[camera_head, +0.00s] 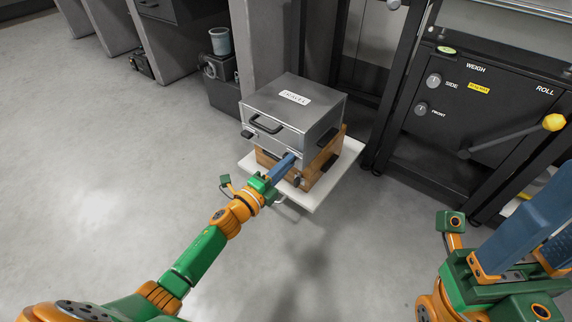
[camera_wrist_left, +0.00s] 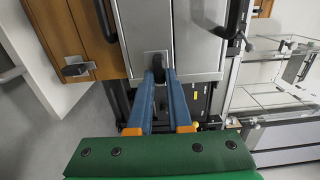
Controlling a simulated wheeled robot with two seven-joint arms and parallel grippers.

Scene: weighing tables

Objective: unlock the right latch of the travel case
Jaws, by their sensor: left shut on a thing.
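The travel case (camera_head: 303,106) is a silver metal box with a black carry handle (camera_head: 266,122) on its front, lying on a wooden box. Its left latch (camera_head: 249,134) shows near the left front corner. My left gripper (camera_head: 291,157) is at the right part of the case front, its blue fingers shut on the dark right latch. In the left wrist view, the latch (camera_wrist_left: 156,58) sits at the fingertips against the silver front. The fingers partly hide it, and I cannot tell its lock position. My right gripper (camera_head: 540,215) is at the lower right, away from the case, with its fingertips cut off.
The wooden box (camera_head: 325,160) with dark fittings stands on a white platform (camera_head: 345,168). A black weighing cabinet (camera_head: 478,130) with knobs and a yellow-tipped lever stands right. A grey pillar (camera_head: 262,45) and a bucket (camera_head: 220,41) are behind. The floor at left is clear.

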